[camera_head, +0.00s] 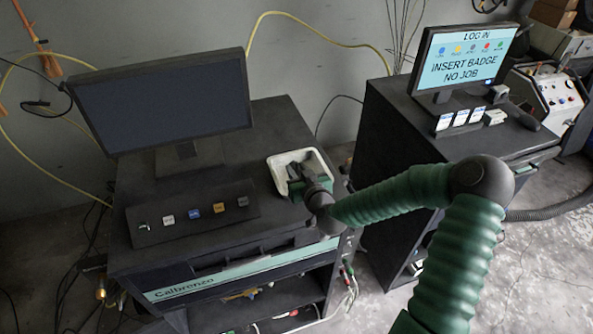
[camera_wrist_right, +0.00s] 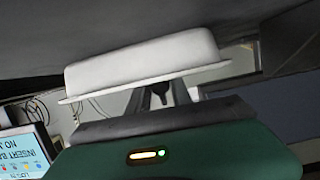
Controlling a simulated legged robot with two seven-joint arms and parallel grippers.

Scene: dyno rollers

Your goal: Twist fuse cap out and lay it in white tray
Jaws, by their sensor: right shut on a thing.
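The white tray (camera_head: 312,152) sits on the right part of the dark bench top, beside the monitor. My right gripper (camera_head: 297,172) reaches in from the right, with its fingers over the tray's opening. In the right wrist view the tray (camera_wrist_right: 145,58) shows beyond the gripper, its pale wall and rim filling the upper middle. My right gripper (camera_wrist_right: 160,97) is shut on a small dark thing, apparently the fuse cap (camera_wrist_right: 159,90); little of it shows. Whether it touches the tray, I cannot tell. My left gripper is out of view.
A large dark monitor (camera_head: 165,100) stands behind a button panel (camera_head: 193,214) on the same bench. To the right, a second dark cabinet (camera_head: 385,130) carries a login screen (camera_head: 463,58) and small boxes. A yellow cable (camera_head: 320,32) runs along the wall.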

